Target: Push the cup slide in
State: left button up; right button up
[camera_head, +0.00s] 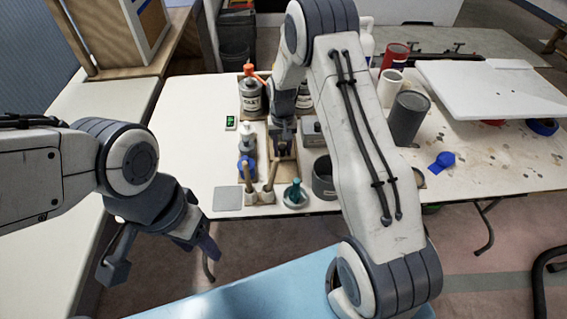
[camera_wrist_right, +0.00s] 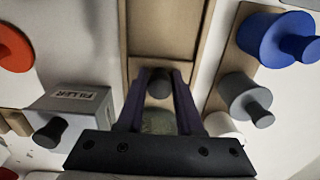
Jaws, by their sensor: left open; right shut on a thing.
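The cup slide (camera_wrist_right: 165,28) looks like a pale wooden tray strip between raised wooden side rails in the right wrist view. Its wood also shows in the head view (camera_head: 285,174), below my right gripper (camera_head: 283,146). In the wrist view the fingers of my right gripper (camera_wrist_right: 160,95) are closed on a dark round knob (camera_wrist_right: 159,83) at the slide's end. My arm hides much of the slide in the head view, so I cannot tell how far out it is. My left gripper (camera_head: 160,259) is open and empty, off the table at the lower left.
A grey box marked filler (camera_wrist_right: 72,108) stands left of the slide in the wrist view; blue (camera_wrist_right: 272,40) and grey (camera_wrist_right: 240,92) knobbed pieces sit right. A dark canister (camera_head: 408,118), an orange-topped bottle (camera_head: 250,95) and a white board (camera_head: 495,88) are on the table.

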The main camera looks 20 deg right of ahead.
aim_at(282, 141)
jog(key=shift+w+d, duration=0.25)
jog(key=shift+w, duration=0.55)
jog(key=shift+w+d, duration=0.2)
jog(key=shift+w, duration=0.55)
jog(key=o, duration=1.5)
jog(key=shift+o, duration=0.2)
jog(key=shift+r, duration=0.1)
notch_tip(282, 141, up, 7)
jog(key=p, duration=0.5)
